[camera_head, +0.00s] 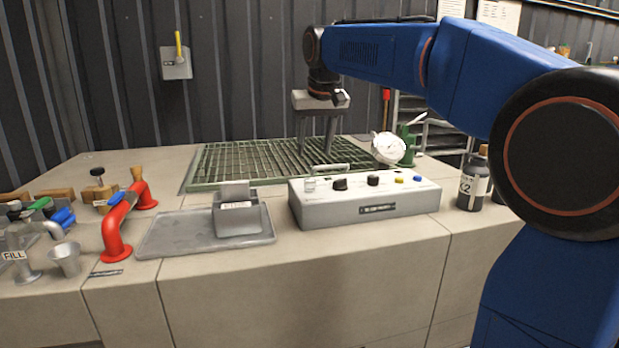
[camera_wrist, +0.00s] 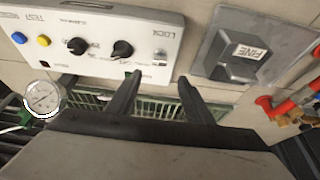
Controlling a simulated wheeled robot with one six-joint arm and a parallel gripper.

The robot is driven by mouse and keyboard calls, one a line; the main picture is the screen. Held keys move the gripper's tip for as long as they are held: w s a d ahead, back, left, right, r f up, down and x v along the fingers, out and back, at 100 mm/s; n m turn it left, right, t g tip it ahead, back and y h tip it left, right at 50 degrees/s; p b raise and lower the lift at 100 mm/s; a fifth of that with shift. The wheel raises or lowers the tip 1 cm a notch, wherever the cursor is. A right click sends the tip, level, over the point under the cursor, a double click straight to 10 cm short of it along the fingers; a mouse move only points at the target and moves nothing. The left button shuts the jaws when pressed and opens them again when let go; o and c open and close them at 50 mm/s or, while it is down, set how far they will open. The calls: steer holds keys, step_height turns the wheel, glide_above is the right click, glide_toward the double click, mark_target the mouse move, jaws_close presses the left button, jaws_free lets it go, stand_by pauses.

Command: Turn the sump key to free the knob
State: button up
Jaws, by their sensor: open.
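The grey control box (camera_head: 370,206) stands on the bench and also shows upside down in the wrist view (camera_wrist: 95,30). A small silvery fitting (camera_head: 311,184) is at its left end; in the wrist view the fitting (camera_wrist: 160,55) lies beside the word LOCK. I take it as the sump key's place, but its shape and angle are too small to tell. Two black knobs, one near (camera_head: 340,184) and one farther right (camera_head: 373,180), stand on the top. My gripper (camera_head: 314,150) is open and empty, above and behind the box; in the wrist view its fingertips (camera_wrist: 159,78) straddle the fitting's line.
A green grating (camera_head: 235,165) lies behind the box. A grey block labelled FINE (camera_wrist: 240,65) sits on a tray (camera_head: 180,235) to the left. A white dial gauge (camera_head: 388,148) is behind right, a dark bottle (camera_head: 473,185) at right, a red pipe (camera_head: 112,235) at left.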

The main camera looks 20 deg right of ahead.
mark_target(310, 179)
steer(key=x, duration=1.1)
steer(key=shift+w+d+f, duration=0.1)
steer(key=shift+w+f, duration=0.05)
steer(key=shift+f, duration=0.1)
steer(key=c, duration=1)
